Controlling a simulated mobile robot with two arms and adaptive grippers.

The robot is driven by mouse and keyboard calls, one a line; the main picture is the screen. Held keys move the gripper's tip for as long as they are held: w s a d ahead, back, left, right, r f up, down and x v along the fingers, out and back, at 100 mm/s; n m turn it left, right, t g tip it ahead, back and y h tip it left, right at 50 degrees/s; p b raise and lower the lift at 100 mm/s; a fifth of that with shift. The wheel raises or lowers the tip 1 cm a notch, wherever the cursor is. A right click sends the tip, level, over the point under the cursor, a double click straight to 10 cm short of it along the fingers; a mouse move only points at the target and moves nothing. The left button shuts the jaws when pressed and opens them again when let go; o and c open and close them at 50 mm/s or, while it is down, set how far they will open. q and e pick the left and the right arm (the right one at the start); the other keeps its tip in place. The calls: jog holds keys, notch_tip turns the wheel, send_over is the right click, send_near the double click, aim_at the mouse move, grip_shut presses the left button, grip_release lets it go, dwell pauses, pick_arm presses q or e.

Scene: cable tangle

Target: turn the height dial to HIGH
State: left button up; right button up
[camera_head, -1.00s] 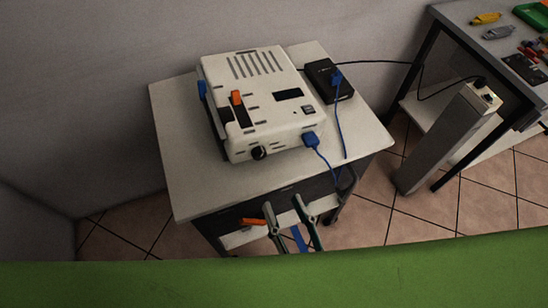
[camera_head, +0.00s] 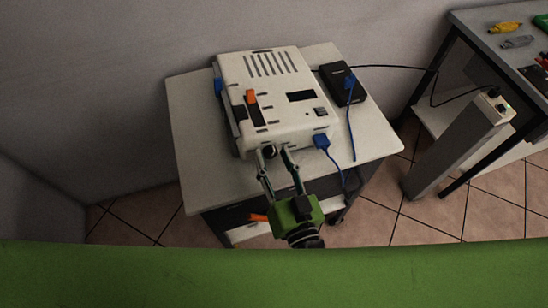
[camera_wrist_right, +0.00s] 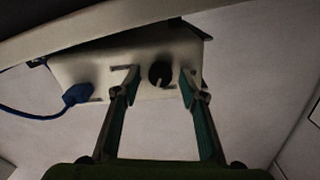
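The height dial is a round black knob (camera_head: 269,152) on the front face of the white machine (camera_head: 273,66). It also shows in the right wrist view (camera_wrist_right: 159,73), with a pale mark near its lower edge. My right gripper (camera_head: 270,150) is open at the machine's front. In the right wrist view its fingertips (camera_wrist_right: 159,76) stand on either side of the dial, with a gap on both sides. In the head view the fingers partly surround the dial. I cannot read any HIGH label. My left gripper is not in view.
A blue plug (camera_head: 321,142) with a cable sits at the machine's front right corner. A black box (camera_head: 343,83) stands right of the machine. An orange slider (camera_head: 251,97) is on its top. A grey power post (camera_head: 452,145) and a tool table (camera_head: 480,33) stand at the right.

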jog(key=shift+c, duration=0.7)
grip_shut()
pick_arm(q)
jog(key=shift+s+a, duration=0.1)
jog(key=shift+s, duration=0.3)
